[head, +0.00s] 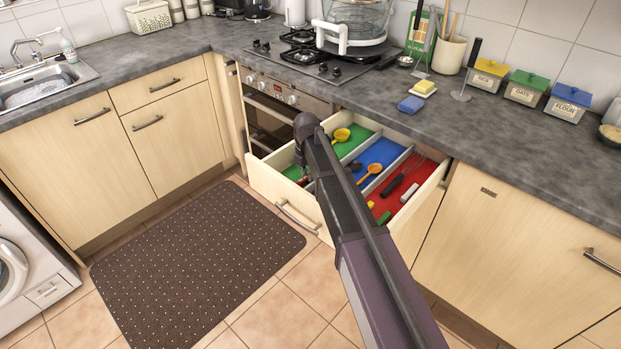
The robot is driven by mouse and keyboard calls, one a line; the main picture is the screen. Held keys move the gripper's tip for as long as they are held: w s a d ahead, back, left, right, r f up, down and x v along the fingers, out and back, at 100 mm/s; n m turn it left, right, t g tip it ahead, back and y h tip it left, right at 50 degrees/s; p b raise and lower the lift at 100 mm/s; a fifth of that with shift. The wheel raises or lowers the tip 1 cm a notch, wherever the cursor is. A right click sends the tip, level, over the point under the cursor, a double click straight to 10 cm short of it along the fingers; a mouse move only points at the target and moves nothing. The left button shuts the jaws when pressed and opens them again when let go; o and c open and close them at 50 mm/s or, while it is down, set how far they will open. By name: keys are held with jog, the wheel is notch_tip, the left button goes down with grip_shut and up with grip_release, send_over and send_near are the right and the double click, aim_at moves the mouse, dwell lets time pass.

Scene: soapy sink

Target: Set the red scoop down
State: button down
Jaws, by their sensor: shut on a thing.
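I cannot make out a red scoop in the head view. My gripper is not visible; my own dark arm crosses the middle of the picture and covers part of the open drawer (283,208). The drawer has a green section (358,143), a blue section (382,151) and a red section (425,180), split by pale dividers. A yellow scoop (341,135) lies in the green section. An orange scoop (374,168) lies in the blue section.
A black-handled fork (400,178), a white-handled item (409,192) and a green item (384,218) lie in the red section. On the worktop above stand a blue sponge (411,104), a butter-coloured block (424,87) and lidded canisters (526,88). The sink (45,83) is far left.

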jog(key=shift+f, duration=0.15)
jog(key=c, duration=0.6)
grip_release()
jog(key=shift+r, duration=0.25)
notch_tip(320, 180, up, 12)
jog(key=p, duration=1.2)
jog(key=shift+f, duration=0.1)
dwell(0.4)
